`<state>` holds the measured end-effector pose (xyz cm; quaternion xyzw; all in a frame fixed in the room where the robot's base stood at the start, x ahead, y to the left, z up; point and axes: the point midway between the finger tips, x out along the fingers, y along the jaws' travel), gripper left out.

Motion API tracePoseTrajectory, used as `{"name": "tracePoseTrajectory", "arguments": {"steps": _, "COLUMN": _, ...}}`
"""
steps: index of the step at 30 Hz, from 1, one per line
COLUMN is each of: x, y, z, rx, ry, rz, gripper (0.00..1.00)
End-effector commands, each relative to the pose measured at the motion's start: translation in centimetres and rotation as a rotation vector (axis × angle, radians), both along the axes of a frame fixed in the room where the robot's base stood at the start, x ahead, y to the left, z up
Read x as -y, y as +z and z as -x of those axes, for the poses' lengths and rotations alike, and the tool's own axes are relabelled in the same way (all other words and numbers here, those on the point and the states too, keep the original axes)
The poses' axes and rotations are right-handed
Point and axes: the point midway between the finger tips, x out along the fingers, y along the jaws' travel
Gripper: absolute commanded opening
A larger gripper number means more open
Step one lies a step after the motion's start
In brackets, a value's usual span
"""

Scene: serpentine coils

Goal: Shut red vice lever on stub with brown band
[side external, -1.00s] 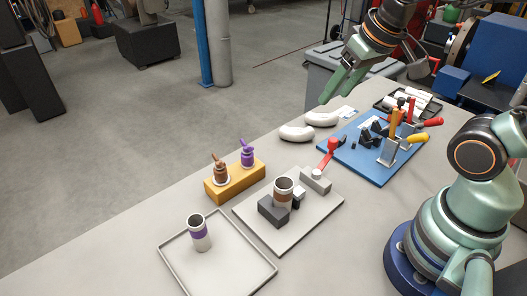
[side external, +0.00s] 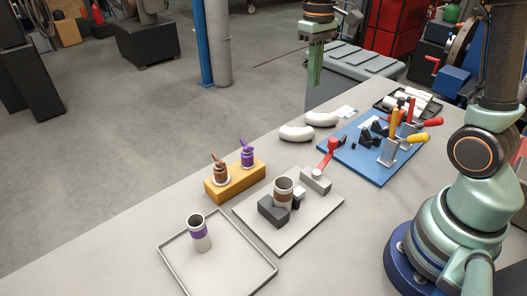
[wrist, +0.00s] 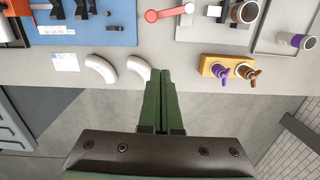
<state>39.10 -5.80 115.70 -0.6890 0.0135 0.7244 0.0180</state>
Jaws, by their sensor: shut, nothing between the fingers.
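The stub with the brown band (side external: 283,193) stands upright against the dark grey vice block (side external: 272,210) on the light grey plate. It also shows in the wrist view (wrist: 242,13). The red vice lever (side external: 329,153) rises from the grey vice body (side external: 315,180), its round red knob at the upper end. In the wrist view the lever (wrist: 169,13) points left, away from the stub. My gripper (side external: 315,78) is shut and empty, pointing down, high and beyond the far table edge. In the wrist view its fingers (wrist: 165,85) are together, apart from the lever.
A stub with a purple band (side external: 199,232) stands in a shallow tray (side external: 168,262). A yellow block (side external: 235,184) holds brown and purple plugs. Two white curved pipes (side external: 297,132) lie near the far edge. A blue board (side external: 372,158) carries several clamps with red and yellow handles.

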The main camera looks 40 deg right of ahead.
Motion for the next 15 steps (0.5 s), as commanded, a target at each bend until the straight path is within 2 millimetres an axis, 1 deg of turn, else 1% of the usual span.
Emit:
{"name": "tracePoseTrajectory", "arguments": {"steps": 1, "x": 0.6, "y": -1.0, "z": -0.8, "rx": -0.042, "ry": -0.006, "rz": -0.007, "gripper": 0.0}}
{"name": "tracePoseTrajectory", "arguments": {"steps": 6, "x": 2.0, "y": -3.3, "z": -2.2, "rx": -0.138, "ry": -0.013, "rz": -0.027, "gripper": 0.0}}
{"name": "tracePoseTrajectory", "arguments": {"steps": 10, "x": 2.5, "y": -4.3, "z": -2.7, "rx": -0.177, "ry": -0.017, "rz": -0.036, "gripper": 0.0}}
{"name": "tracePoseTrajectory", "arguments": {"steps": 15, "x": 2.7, "y": -5.1, "z": -2.7, "rx": -0.192, "ry": -0.017, "rz": -0.04, "gripper": 0.0}}
